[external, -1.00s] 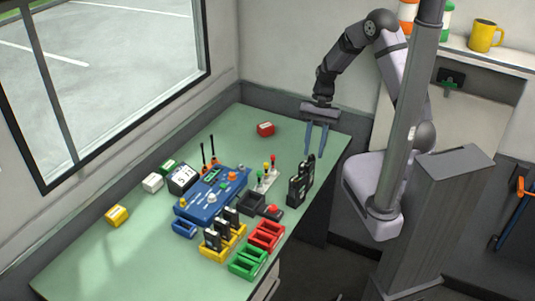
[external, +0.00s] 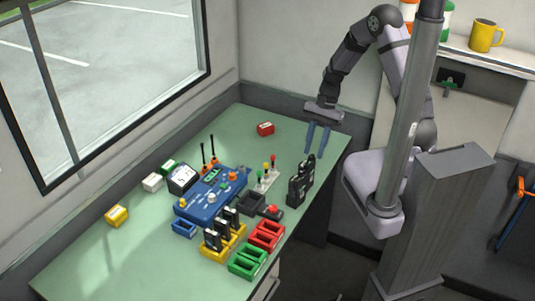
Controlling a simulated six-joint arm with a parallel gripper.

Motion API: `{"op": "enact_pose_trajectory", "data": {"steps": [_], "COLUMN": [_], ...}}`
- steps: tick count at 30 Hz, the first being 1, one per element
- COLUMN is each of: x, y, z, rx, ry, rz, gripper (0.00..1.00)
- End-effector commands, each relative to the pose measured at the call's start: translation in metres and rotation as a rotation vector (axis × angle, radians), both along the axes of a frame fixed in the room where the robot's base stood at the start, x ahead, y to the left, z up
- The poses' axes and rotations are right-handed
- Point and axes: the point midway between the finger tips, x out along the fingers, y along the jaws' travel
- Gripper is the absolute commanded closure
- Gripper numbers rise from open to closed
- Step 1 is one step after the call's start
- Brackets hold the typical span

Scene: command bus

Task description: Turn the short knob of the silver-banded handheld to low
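Several black handhelds (external: 220,232) stand upright in and by the yellow tray (external: 236,244) near the front of the bench. Another black handheld group (external: 300,184) stands at the right edge of the green bench. At this size I cannot tell which one has a silver band, and the short knob cannot be made out. My gripper (external: 315,154) points down above the bench's right side, behind the right-edge handhelds. Its two blue fingers are apart, with nothing visible between them.
A blue console (external: 212,196) with knobs fills the bench middle. A red block (external: 265,129) lies behind.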

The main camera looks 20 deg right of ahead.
Motion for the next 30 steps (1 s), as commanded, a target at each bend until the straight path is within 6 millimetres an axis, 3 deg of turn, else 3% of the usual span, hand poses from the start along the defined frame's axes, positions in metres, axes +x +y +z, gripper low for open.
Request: {"op": "enact_pose_trajectory", "data": {"steps": [10,24,30], "x": [0.002,0.017,0.018], "y": [-0.002,-0.018,-0.021], "z": [0.005,0.058,0.067], "rx": [0.0,0.001,-0.001], "ry": [-0.002,-0.003,-0.001], "rz": [0.001,0.0,0.0], "gripper": [0.7,0.7,0.7]}}
